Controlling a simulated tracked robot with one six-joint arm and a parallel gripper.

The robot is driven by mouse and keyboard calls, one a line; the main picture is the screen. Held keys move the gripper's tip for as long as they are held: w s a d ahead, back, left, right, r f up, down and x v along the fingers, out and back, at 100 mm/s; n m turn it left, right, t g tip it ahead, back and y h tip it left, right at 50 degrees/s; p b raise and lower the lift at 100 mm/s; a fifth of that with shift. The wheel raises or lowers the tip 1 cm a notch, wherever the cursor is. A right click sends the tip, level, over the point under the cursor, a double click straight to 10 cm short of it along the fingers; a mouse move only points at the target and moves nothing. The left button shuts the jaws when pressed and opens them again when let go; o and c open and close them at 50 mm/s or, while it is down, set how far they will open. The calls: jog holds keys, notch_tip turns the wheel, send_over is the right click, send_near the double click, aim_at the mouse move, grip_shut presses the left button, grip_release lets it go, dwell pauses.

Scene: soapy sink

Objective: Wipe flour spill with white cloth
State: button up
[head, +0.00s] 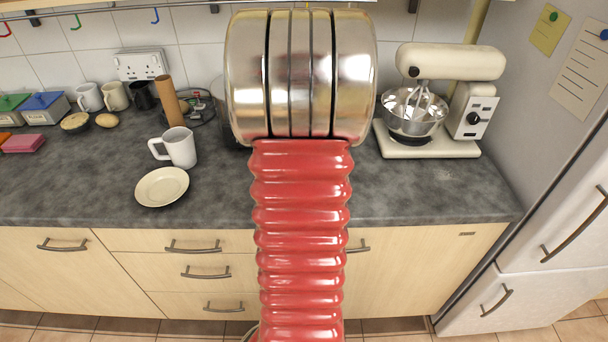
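I see no white cloth in the head view. A faint pale patch (444,174) lies on the grey worktop (420,198) in front of the stand mixer; I cannot tell whether it is flour. My red ribbed arm with its chrome joint rises through the middle of the view and hides part of the worktop behind it. My gripper is not in view.
A cream stand mixer (452,93) stands right of my arm, with the fridge (530,200) beyond. Left of my arm are a white mug (178,147), a cream plate (162,187) and a brown cardboard tube (169,101). The worktop's front left is clear.

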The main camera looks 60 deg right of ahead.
jog(key=shift+f, duration=0.15)
jog(key=o, duration=1)
jog(key=shift+c, duration=0.2)
notch_tip(320, 180, up, 14)
jog(key=shift+w+f, duration=0.1)
dwell(0.7)
